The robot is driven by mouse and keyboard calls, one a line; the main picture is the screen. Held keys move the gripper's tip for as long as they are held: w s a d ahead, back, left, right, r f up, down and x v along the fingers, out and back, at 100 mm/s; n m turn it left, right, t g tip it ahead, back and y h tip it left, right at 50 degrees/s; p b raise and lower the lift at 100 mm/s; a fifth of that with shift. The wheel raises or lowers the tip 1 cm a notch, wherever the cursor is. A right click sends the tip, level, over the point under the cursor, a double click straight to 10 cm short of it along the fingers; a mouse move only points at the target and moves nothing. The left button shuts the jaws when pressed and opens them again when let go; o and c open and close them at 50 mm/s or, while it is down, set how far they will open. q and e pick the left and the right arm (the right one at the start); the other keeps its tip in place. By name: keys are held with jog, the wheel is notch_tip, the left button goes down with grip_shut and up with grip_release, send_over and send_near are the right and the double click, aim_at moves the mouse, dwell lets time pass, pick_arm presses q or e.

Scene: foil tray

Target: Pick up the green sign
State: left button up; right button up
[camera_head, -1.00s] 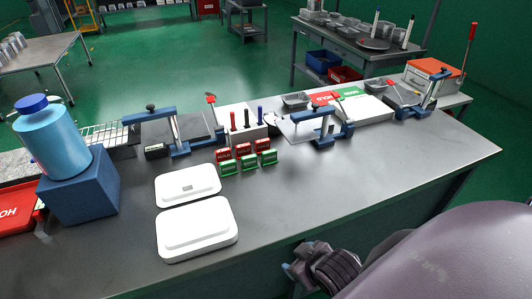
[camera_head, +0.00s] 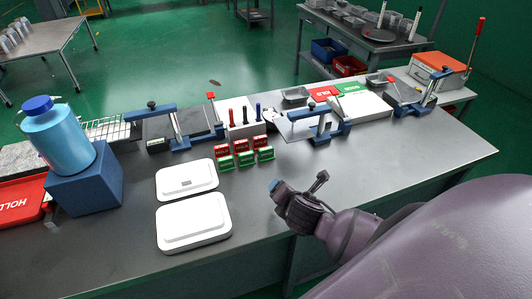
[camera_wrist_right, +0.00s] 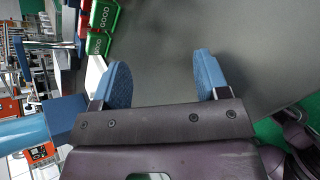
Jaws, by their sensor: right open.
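Several small green signs stand in a front row on the table, among them a left one (camera_head: 226,163), a middle one (camera_head: 246,159) and a right one (camera_head: 266,154). In the right wrist view, a green sign marked GOOD (camera_wrist_right: 104,15) and another green sign (camera_wrist_right: 97,43) show at the upper left. A larger green sign (camera_head: 350,89) lies farther back. My right gripper (camera_head: 298,183) is open and empty near the table's front edge, to the right of and in front of the small signs. Its two blue fingers (camera_wrist_right: 162,76) are apart. My left gripper is out of view.
Small red signs (camera_head: 243,146) stand just behind the green ones. A marker holder (camera_head: 242,130) and blue clamps (camera_head: 324,128) stand behind.

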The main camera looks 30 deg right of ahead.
jog(key=w+d+n+t, duration=0.1)
jog(key=w+n, duration=0.1)
jog(key=n, duration=0.1)
jog(key=w+d+n, duration=0.1)
jog(key=w+n, duration=0.1)
jog(key=n, duration=0.1)
jog(key=w+d+r+n+t, duration=0.1)
jog(key=w+n, duration=0.2)
jog(key=n, duration=0.1)
jog(key=shift+d+t, duration=0.15)
jog(key=shift+t, duration=0.15)
jog(key=shift+w+d, duration=0.1)
jog(key=shift+w, duration=0.2)
send_near(267, 153)
jog(key=w+f, duration=0.2)
jog(key=shift+w+d+n+y, duration=0.25)
jog(key=shift+d+n+y, duration=0.05)
jog(key=shift+d, duration=0.05)
pick_arm(q)
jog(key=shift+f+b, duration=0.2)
jog(key=shift+b, duration=0.1)
pick_arm(e)
jog(key=shift+r+x, duration=0.2)
jog(key=shift+x, duration=1.15)
jog(key=shift+r+x, duration=0.15)
jog(key=shift+x, duration=1.2)
jog(key=shift+w+d, duration=0.1)
